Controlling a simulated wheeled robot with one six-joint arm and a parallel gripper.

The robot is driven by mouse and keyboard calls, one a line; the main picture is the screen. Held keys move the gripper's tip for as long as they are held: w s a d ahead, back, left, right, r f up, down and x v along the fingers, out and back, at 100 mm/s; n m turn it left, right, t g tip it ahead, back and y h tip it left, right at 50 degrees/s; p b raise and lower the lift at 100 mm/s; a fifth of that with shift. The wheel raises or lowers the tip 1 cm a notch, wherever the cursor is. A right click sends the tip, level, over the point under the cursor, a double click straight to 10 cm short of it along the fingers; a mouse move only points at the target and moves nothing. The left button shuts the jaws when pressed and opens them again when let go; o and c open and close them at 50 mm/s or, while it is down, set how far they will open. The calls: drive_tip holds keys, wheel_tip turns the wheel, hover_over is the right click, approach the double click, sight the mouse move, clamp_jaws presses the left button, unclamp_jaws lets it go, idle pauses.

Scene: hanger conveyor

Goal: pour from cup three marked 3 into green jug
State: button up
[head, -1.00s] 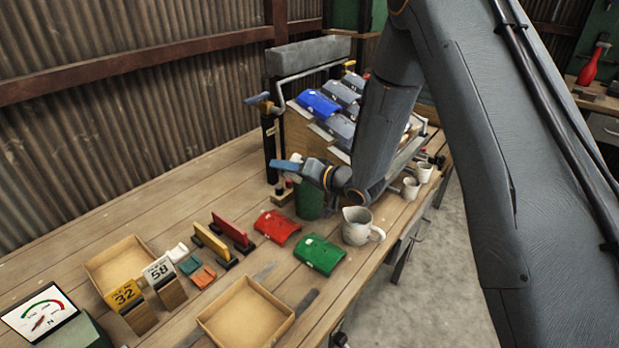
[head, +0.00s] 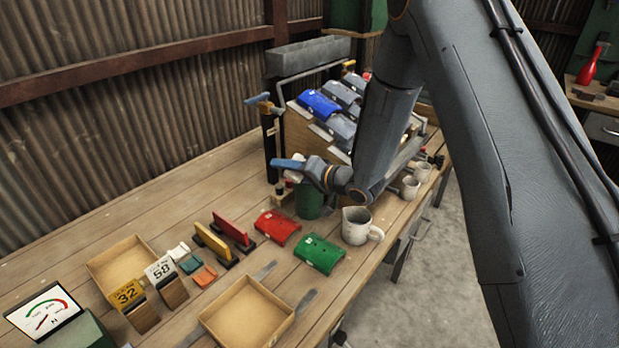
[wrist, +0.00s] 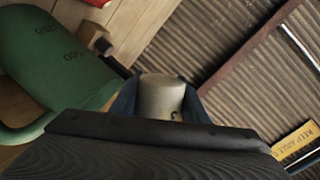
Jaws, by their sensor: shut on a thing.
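The green jug (head: 309,203) stands on the bench below my gripper, partly hidden by my arm. In the wrist view the green jug (wrist: 65,60) is large at the left, with dark markings on its wall and its handle at lower left. My gripper (wrist: 160,100) is shut on a pale cup (wrist: 160,92), held between its blue fingers beside the jug. In the head view my gripper (head: 290,163) is just above the jug, and only a bit of the cup (head: 297,157) shows. The number on the cup is not readable, and I cannot tell its tilt or contents.
A pale pitcher (head: 356,226) stands right of the jug, with red (head: 277,226) and green (head: 320,253) curved pieces in front. Two pale cups (head: 410,187) (head: 423,171) stand near the bench's right edge. A rack of blue and grey curved pieces (head: 318,104) stands behind.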

drive_tip(key=shift+m+g+p, duration=0.4)
drive_tip(key=shift+m+p, duration=0.05)
drive_tip(key=shift+m, duration=0.45)
idle(0.6)
drive_tip(key=shift+m+y, duration=0.4)
idle(0.4)
drive_tip(key=shift+f+m, duration=0.1)
drive_tip(key=shift+m, duration=0.3)
idle(0.3)
drive_tip(key=shift+w+d+f+m+g+y+p, duration=0.1)
drive_tip(key=shift+m+g+y+p, duration=0.2)
drive_tip(key=shift+m, duration=0.2)
